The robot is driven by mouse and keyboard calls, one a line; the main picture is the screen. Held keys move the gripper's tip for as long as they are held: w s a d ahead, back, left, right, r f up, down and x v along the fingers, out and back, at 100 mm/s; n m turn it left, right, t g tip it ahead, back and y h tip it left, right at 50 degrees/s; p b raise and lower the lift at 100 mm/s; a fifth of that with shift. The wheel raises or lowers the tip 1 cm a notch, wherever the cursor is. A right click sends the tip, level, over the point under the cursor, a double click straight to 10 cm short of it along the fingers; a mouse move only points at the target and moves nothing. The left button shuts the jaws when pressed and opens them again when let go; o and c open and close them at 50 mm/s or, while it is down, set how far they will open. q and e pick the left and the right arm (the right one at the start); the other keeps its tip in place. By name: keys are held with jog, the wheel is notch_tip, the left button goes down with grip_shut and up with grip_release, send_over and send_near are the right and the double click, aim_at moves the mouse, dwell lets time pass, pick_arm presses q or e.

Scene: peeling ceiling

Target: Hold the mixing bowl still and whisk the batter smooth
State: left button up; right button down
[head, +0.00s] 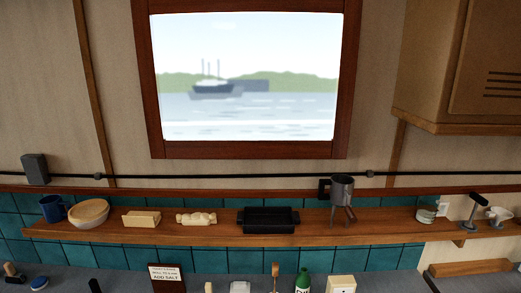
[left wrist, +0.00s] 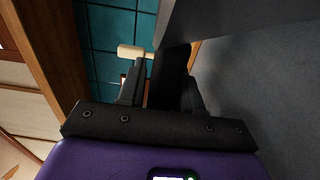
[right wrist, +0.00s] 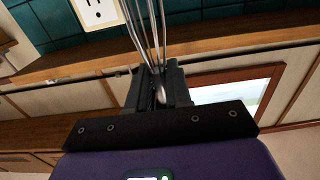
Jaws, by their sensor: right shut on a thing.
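My right gripper (right wrist: 160,88) shows in the right wrist view, shut on the handle of a wire whisk (right wrist: 148,30). The whisk's wires run up and out of the top of the picture. My left gripper (left wrist: 162,88) shows in the left wrist view with its fingers apart. A dark upright thing (left wrist: 172,68) shows between or behind those fingers; I cannot tell whether they touch it. Neither gripper shows in the head view. I cannot make out the mixing bowl in use or its batter in any view.
A wooden shelf (head: 213,234) carries a blue mug (head: 52,208), a round bowl (head: 89,213), a black tin (head: 268,220) and a metal sifter (head: 341,188). Below are a sign (head: 167,278) and a green bottle (head: 303,281). A pale handle (left wrist: 131,51) is near my left fingers.

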pick_arm(q)
jog(key=shift+f, duration=0.1)
jog(key=shift+f, duration=0.15)
jog(key=shift+r, duration=0.4)
jog(key=shift+c, duration=0.4)
grip_shut()
jog(key=shift+f, duration=0.2)
dwell(0.6)
